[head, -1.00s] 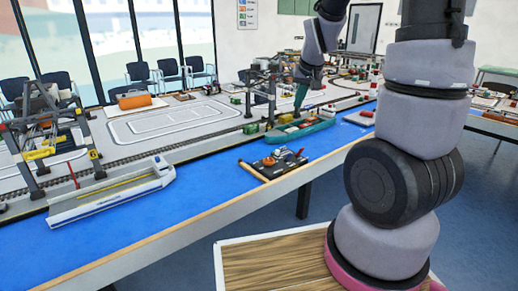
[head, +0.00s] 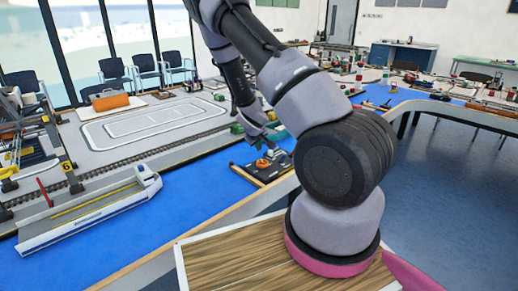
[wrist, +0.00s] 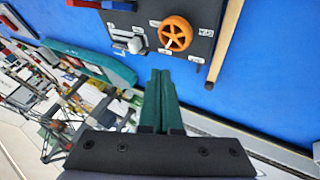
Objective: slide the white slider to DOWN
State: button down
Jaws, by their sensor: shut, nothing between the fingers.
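The white slider (wrist: 128,42) sits on a dark control panel (wrist: 150,14) at the top of the wrist view. An orange wheel (wrist: 174,34) is beside it on the panel. Small labels are by the slider, too small to read. My gripper (wrist: 160,75) has green fingers pressed together and empty, pointing toward the panel but apart from it in the picture. In the head view the panel (head: 254,176) lies on the blue table near its front edge, with my gripper close above or behind it. The slider cannot be made out there.
A green ship (wrist: 88,62) lies beside the panel. A wooden rail (wrist: 226,38) runs along the panel's other side. In the head view a white barge (head: 90,212) and a gantry crane (head: 45,140) stand at left. Blue surface between barge and panel is clear.

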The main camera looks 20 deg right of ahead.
send_near(268, 156)
jog(key=f, duration=0.1)
jog(key=w+a+f, duration=0.1)
jog(key=a+f, duration=0.1)
jog(key=f, duration=0.1)
jog(key=shift+w+a+f, duration=0.1)
jog(key=shift+w+a, duration=0.1)
jog(key=shift+w, duration=0.1)
jog(key=d, duration=0.2)
jog(key=shift+w+d, duration=0.3)
jog(key=shift+w, duration=0.1)
jog(key=shift+w+d, duration=0.25)
jog(key=shift+d, duration=0.3)
jog(key=shift+d, duration=0.1)
